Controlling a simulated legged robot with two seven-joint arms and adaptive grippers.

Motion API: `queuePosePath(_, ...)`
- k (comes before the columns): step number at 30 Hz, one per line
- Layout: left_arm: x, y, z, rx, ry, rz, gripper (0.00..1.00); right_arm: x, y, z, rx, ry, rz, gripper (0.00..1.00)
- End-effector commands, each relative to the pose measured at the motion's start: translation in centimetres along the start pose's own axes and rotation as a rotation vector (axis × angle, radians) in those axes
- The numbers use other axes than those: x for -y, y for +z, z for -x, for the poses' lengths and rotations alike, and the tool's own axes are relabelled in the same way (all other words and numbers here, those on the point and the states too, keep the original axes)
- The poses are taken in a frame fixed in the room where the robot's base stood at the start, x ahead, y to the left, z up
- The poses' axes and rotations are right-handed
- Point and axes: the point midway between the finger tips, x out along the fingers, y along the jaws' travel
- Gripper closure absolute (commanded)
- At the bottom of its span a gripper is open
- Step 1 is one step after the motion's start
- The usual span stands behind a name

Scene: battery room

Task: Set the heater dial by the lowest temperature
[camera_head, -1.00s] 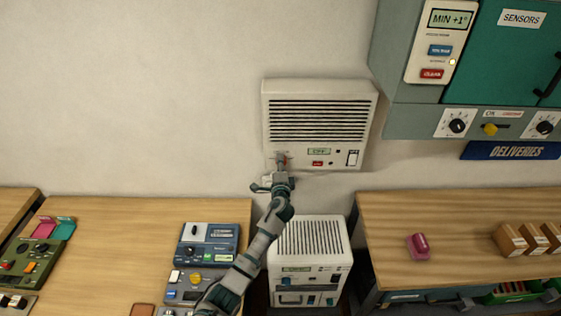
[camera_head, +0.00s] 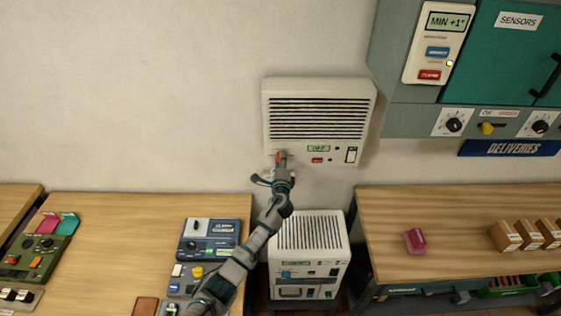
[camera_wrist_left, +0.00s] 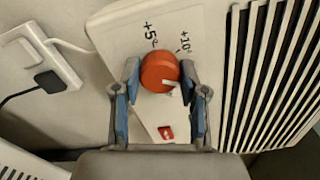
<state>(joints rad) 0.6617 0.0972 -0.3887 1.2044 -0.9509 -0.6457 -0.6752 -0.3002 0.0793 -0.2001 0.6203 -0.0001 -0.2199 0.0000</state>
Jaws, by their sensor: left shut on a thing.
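The wall heater (camera_head: 318,118) is a white box with dark slats, a small green display (camera_head: 318,148) and a red button (camera_head: 317,160). My left gripper (camera_head: 281,162) is at the heater's lower left corner. In the left wrist view the orange-red dial (camera_wrist_left: 160,72) sits between the two blue-padded fingers of my left gripper (camera_wrist_left: 160,85), which is shut on it. The marks "+5°" and "+10°" are printed above the dial. A white pointer shows at its lower right. The display on the grey cabinet (camera_head: 446,21) reads "MIN +1°". My right gripper is not in view.
A wooden bench (camera_head: 110,240) with several control boxes is at left. A white unit (camera_head: 308,240) stands on the floor below the heater. A right bench (camera_head: 460,225) bears a pink object (camera_head: 414,241) and several boxes (camera_head: 525,236). A socket with plugs (camera_wrist_left: 42,62) is beside the heater.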

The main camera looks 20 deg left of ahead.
Motion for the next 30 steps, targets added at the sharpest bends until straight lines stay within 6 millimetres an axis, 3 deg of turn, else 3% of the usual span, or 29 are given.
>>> queuePosePath(4, -0.8, -0.4, 0.2, -0.006, 0.013, -0.001, 0.92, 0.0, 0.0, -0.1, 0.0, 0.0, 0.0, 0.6)
queuePosePath(5, -0.8, -0.4, 0.2, -0.006, 0.013, -0.001, 0.5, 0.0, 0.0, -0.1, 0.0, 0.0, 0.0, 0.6)
queuePosePath(7, -0.8, -0.4, 0.2, -0.006, 0.013, -0.002, 0.33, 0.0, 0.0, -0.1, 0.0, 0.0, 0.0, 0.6)
queuePosePath(20, -0.2, -0.1, 1.1, -0.001, 0.003, 0.001, 0.32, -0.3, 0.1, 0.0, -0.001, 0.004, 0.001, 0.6)
queuePosePath(30, -0.5, -0.3, 8.0, -0.005, 0.006, 0.003, 0.32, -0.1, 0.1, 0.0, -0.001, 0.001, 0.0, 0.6)
